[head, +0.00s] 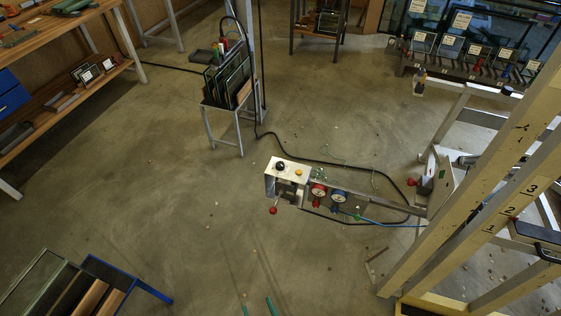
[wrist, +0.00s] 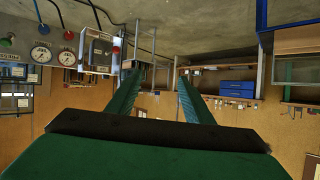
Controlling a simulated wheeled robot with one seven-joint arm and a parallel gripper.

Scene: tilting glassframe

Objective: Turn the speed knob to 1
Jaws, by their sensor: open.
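A grey control box (head: 284,187) on a rail stands right of the middle in the head view. It carries a black knob (head: 280,166), a yellow button (head: 298,172) and a lever with a red ball (head: 273,211). Any speed marks are too small to read, so I cannot confirm which control is the speed knob. The box seems to show in the wrist view (wrist: 98,52) at upper left. My gripper (head: 257,305) shows only as green fingertips at the bottom edge, apart from the box. In the wrist view my gripper (wrist: 160,75) is open with nothing between its fingers.
A red gauge (head: 318,190) and a blue gauge (head: 339,196) sit beside the box on the rail. A large cream frame (head: 480,190) numbered 1 to 3 stands at right. A blue-edged rack (head: 125,277) is at lower left. Cables cross the floor; left of the box is clear.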

